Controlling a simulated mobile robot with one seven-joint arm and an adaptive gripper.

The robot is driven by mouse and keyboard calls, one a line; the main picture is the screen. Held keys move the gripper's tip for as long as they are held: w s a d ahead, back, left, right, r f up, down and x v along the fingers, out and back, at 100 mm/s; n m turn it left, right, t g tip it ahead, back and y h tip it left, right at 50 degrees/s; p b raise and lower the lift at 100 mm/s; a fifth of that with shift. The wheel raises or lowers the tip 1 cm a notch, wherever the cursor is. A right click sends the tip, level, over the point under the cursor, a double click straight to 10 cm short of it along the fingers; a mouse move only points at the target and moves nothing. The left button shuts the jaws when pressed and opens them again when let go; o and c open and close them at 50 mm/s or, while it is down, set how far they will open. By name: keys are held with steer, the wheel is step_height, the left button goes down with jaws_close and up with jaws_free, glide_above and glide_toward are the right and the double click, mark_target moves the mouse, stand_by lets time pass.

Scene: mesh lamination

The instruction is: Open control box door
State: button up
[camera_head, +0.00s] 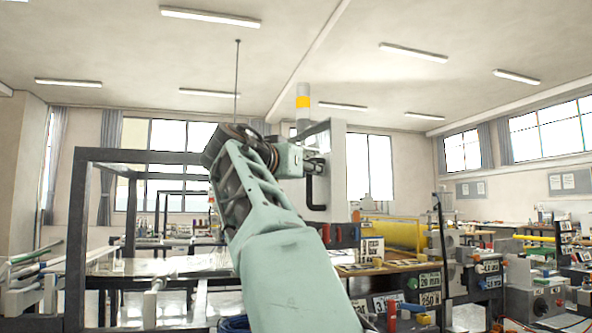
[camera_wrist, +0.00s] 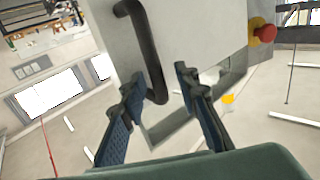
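The control box (camera_head: 335,165) is a pale grey-white box near the middle of the head view, partly hidden behind my arm. Its flat front panel (camera_wrist: 200,25) fills the upper middle of the wrist view. A black bent bar handle (camera_wrist: 152,60) stands out from this panel and also shows in the head view (camera_head: 313,192). My gripper (camera_wrist: 162,76) is open, with its two blue-black fingers apart. The handle's lower end lies between the fingers in the wrist view; I cannot tell whether they touch it. In the head view my gripper (camera_head: 314,168) is close to the box.
A red button on a yellow base (camera_wrist: 262,32) is at the panel's right side. A yellow-banded signal light (camera_head: 303,102) stands above the box. A dark metal frame (camera_head: 75,230) is at left, and a cluttered workbench (camera_head: 390,267) is at right.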

steer(key=v, duration=1.1)
steer(key=shift+s, duration=0.25)
steer(key=shift+a, duration=0.1)
